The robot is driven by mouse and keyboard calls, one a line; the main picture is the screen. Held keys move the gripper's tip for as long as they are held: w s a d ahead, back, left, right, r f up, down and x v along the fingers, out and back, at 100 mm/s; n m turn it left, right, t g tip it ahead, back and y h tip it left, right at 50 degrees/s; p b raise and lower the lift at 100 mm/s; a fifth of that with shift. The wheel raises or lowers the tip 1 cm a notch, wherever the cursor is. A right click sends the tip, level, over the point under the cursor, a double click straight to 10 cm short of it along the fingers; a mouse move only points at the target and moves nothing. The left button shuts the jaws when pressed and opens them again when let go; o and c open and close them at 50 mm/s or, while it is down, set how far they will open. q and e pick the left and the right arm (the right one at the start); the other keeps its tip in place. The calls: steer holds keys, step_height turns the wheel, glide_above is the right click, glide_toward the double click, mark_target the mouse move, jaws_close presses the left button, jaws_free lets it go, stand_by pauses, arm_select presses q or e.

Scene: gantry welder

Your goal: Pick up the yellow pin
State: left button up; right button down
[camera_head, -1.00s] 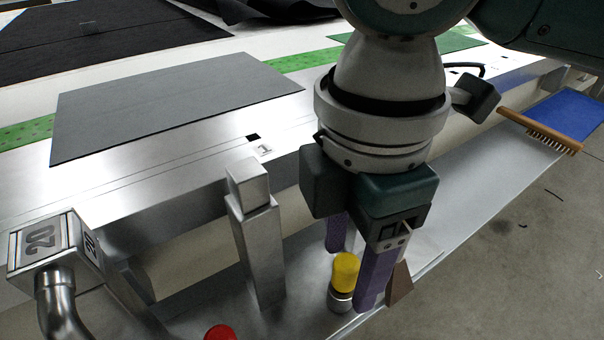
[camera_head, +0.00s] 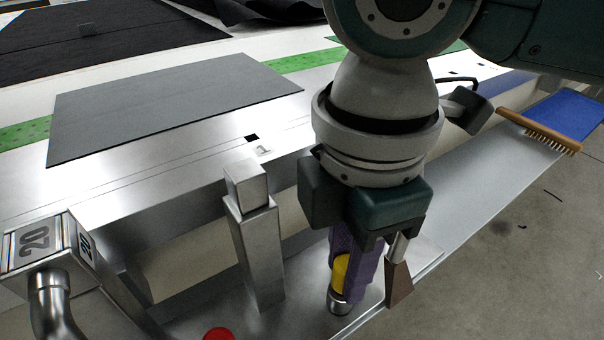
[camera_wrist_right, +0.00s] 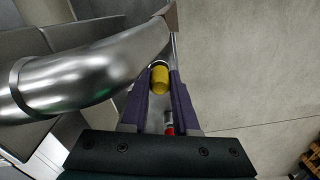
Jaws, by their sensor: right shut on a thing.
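The yellow pin (camera_head: 339,273) stands upright on the metal ledge, a yellow cap over a silver lower part. My right gripper (camera_head: 347,284) reaches down over it from above, and its purple fingers are shut on the yellow cap, partly hiding it. In the right wrist view the yellow pin (camera_wrist_right: 160,79) sits between the two purple fingers (camera_wrist_right: 161,92). The silver part still appears to be at the ledge; I cannot tell whether it has lifted. My left gripper is not in view.
A red-topped pin (camera_head: 219,334) is at the bottom edge. A square metal post (camera_head: 258,250) stands left of the gripper. A bent metal pipe with a "20" block (camera_head: 40,247) is far left. A brown-bladed tool (camera_head: 399,284) is just right. A wooden brush (camera_head: 540,132) lies farther right.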

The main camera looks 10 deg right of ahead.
steer(key=shift+r, duration=0.1)
stand_by(0.4)
steer(key=shift+r, duration=0.55)
step_height(320, 180, up, 21)
steer(key=p, duration=0.8)
